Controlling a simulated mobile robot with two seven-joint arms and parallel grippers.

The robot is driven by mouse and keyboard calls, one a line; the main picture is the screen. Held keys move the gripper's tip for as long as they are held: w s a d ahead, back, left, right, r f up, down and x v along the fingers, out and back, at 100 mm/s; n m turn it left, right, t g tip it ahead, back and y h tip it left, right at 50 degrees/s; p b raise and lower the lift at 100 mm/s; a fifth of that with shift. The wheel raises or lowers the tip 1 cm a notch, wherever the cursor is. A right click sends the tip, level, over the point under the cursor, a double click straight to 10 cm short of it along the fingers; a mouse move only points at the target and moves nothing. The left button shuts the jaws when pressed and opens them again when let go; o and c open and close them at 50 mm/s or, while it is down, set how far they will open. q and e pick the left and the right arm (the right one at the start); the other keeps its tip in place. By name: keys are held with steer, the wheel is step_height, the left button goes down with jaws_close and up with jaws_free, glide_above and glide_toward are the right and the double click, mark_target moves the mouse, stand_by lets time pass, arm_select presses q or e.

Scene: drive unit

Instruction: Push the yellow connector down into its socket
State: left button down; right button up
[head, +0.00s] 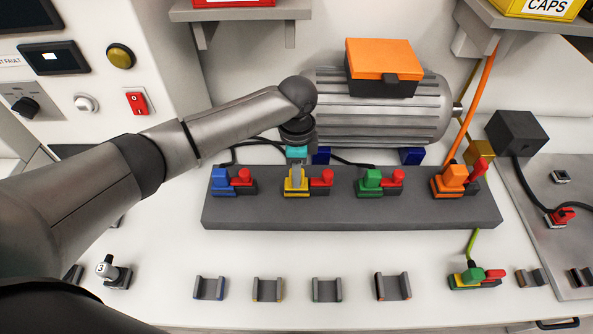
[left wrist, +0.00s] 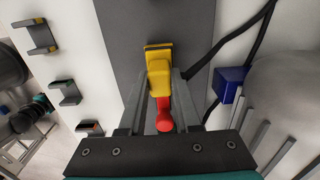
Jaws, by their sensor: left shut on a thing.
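The yellow connector (head: 289,185) is at the second socket from the left on the grey block (head: 350,213). My left gripper (head: 296,180) reaches down over it from above, shut on it. In the left wrist view the gripper's two fingers (left wrist: 160,85) lie on either side of the yellow connector (left wrist: 159,72). A red lever (head: 322,177) stands just right of the connector; it also shows in the left wrist view (left wrist: 164,117). The fingers partly hide the connector, and I cannot tell how deep it sits. My right gripper is not in view.
Blue (head: 220,180), green (head: 371,180) and orange (head: 454,176) connectors, each beside a red lever, share the block. A grey motor (head: 375,115) with an orange box stands behind. Several empty holders (head: 268,290) lie in front, with bare white table between.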

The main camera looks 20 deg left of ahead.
arm_select(q)
steer(key=shift+f, duration=0.15)
steer(key=c, duration=0.5)
jaws_free()
steer(key=shift+c, duration=0.2)
step_height(320, 180, up, 20)
steer(key=p, duration=0.7)
steer(key=shift+p, duration=0.3)
